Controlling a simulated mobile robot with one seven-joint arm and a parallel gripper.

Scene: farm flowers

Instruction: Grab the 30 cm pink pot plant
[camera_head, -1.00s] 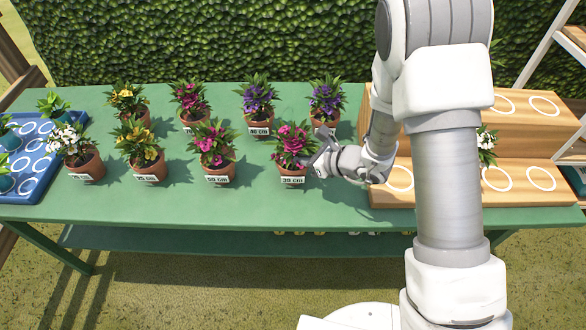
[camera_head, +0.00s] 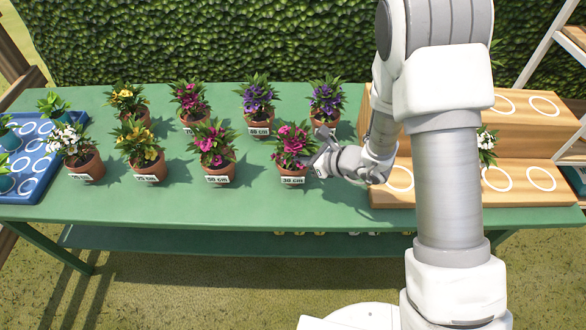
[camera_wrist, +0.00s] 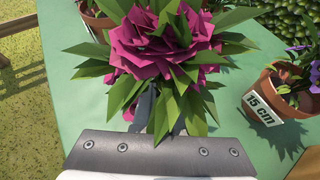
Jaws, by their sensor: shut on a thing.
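The 30 cm pink pot plant (camera_head: 294,148) stands upright on the green table, at the right end of the front row, with its label on the front of the terracotta pot. My gripper (camera_head: 318,160) is at the right side of this plant, low by the leaves and pot rim, and is shut on it. In the wrist view the pink flowers (camera_wrist: 165,40) and leaves fill the middle, just in front of my gripper (camera_wrist: 155,120). The leaves hide most of the fingers and the grasped part. Another pink plant, labelled 50 cm (camera_head: 214,150), stands to its left.
Purple plants (camera_head: 258,100) stand behind. In the wrist view a pot labelled 15 cm (camera_wrist: 270,100) is close on the right. A wooden stepped stand (camera_head: 530,185) with white rings is right of my gripper. A blue tray (camera_head: 40,170) lies far left. The table front is clear.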

